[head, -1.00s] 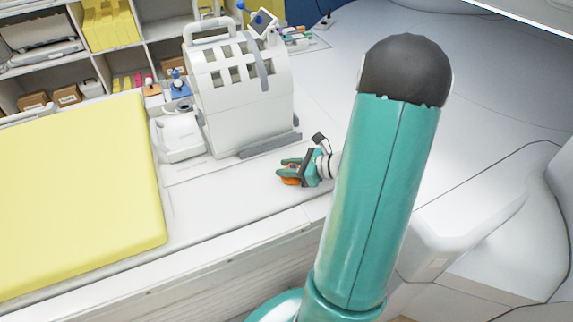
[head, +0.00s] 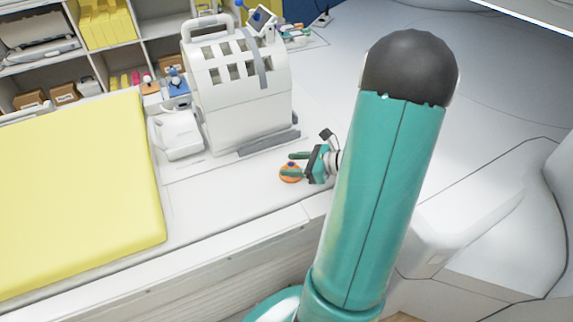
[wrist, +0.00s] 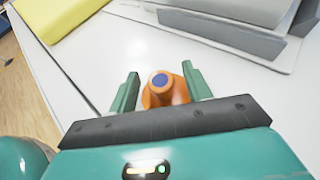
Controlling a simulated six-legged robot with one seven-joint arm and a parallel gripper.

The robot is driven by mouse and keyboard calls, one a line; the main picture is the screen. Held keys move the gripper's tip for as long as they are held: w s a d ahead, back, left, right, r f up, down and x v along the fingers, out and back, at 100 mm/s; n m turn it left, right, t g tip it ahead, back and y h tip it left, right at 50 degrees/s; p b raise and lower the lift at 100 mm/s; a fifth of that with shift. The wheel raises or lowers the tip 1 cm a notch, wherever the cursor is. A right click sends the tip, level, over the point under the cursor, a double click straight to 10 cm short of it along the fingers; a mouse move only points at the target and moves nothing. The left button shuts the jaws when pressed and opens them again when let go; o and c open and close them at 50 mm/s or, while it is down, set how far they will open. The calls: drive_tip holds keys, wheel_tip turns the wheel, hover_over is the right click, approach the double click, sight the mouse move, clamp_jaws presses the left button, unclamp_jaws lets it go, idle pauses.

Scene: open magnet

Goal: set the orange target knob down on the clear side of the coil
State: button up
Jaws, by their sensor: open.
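The orange target knob (head: 290,173) has a blue top and rests on the white table surface in front of the coil. In the wrist view the knob (wrist: 165,92) stands between my two green fingers, with a gap on each side. My gripper (head: 297,166) is open around it, at the end of the teal arm. The coil (head: 243,95) is a white slotted housing with a handle, standing behind the knob. Its grey base edge (head: 268,143) is nearest to the knob.
A yellow pad (head: 80,190) covers the left of the table. A white device (head: 178,135) sits left of the coil. Shelves (head: 150,45) with boxes stand behind. The white surface between the pad and the knob is bare.

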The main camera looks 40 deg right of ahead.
drive_tip(key=v, duration=0.9)
drive_tip(key=shift+s+r, duration=0.1)
drive_tip(key=shift+s, duration=0.05)
drive_tip(key=w+a+r+n+g, duration=0.1)
drive_tip(key=a+r+n+g, duration=0.3)
drive_tip(key=a+n, duration=0.45)
drive_tip(key=w+a+r+n+g, duration=0.2)
drive_tip(key=a+r+n+g, duration=0.3)
drive_tip(key=a, duration=0.6)
drive_tip(key=s+a+r+n+t+h, duration=0.1)
drive_tip(key=s+a+r+n+h, duration=0.1)
drive_tip(key=a+n, duration=0.3)
drive_tip(key=s+a+r+n+t+h, duration=0.1)
drive_tip(key=a+r+n+h, duration=0.3)
drive_tip(key=n, duration=0.7)
drive_tip(key=shift+s+a+r+n+t+h, duration=0.35)
drive_tip(key=shift+s+a, duration=0.5)
drive_tip(key=shift+a, duration=0.35)
drive_tip(key=shift+c, duration=1.4)
